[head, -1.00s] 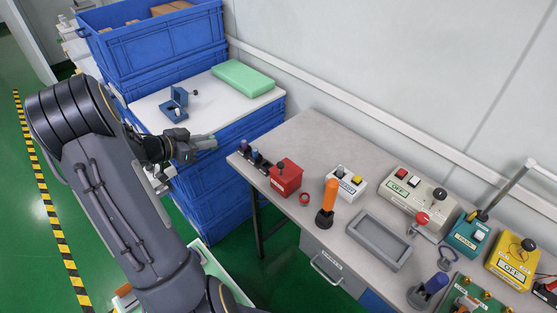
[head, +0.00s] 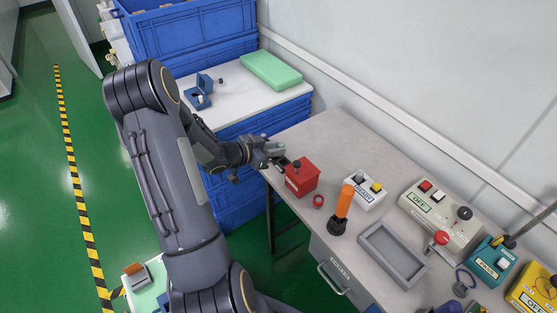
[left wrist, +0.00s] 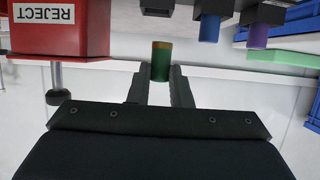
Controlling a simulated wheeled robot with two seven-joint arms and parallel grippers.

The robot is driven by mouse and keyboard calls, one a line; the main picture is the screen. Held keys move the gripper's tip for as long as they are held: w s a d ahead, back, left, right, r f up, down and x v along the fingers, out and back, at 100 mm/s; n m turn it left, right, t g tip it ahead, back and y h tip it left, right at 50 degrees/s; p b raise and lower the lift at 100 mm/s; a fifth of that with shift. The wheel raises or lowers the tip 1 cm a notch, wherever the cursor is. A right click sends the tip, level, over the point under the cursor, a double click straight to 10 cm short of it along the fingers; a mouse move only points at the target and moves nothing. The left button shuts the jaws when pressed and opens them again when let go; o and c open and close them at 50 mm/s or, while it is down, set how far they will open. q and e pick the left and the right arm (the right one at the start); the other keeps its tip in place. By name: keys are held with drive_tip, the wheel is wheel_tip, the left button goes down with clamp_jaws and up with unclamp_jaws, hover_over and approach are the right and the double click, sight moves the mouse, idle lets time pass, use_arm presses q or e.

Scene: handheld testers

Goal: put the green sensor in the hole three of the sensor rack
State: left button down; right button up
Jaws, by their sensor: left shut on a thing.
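My left gripper (head: 280,153) is shut on the green sensor (left wrist: 161,61), a small cylinder with a green and brownish side held between the fingertips in the left wrist view. In the head view the gripper is over the left end of the grey table and hides the sensor. The sensor rack (left wrist: 158,7) shows as dark blocks at the top of the wrist view, which looks upside down. A blue sensor (left wrist: 209,30) and a purple sensor (left wrist: 258,36) stand in it. The held sensor appears apart from the rack. The right gripper is not in view.
A red REJECT box (head: 302,178) stands close beside the gripper. A red ring (head: 318,201), an orange-handled tool (head: 342,205), a grey tray (head: 368,240) and several testers fill the table further right. Blue crates (head: 232,205) with a white top stand left of the table.

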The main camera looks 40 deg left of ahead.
use_arm(q)
drive_tip(key=shift+w+d+f, duration=0.15)
drive_tip(key=shift+d+f, duration=0.1)
drive_tip(key=f, duration=0.3)
drive_tip(key=shift+w+d+f, duration=0.1)
drive_tip(key=shift+w+d, duration=0.05)
drive_tip(key=shift+d, duration=0.15)
drive_tip(key=shift+f, duration=0.4)
drive_tip(key=shift+f+b, duration=0.2)
drive_tip(key=shift+b, duration=0.3)
drive_tip(key=c, duration=1.3)
unclamp_jaws()
drive_tip(key=shift+r, duration=0.1)
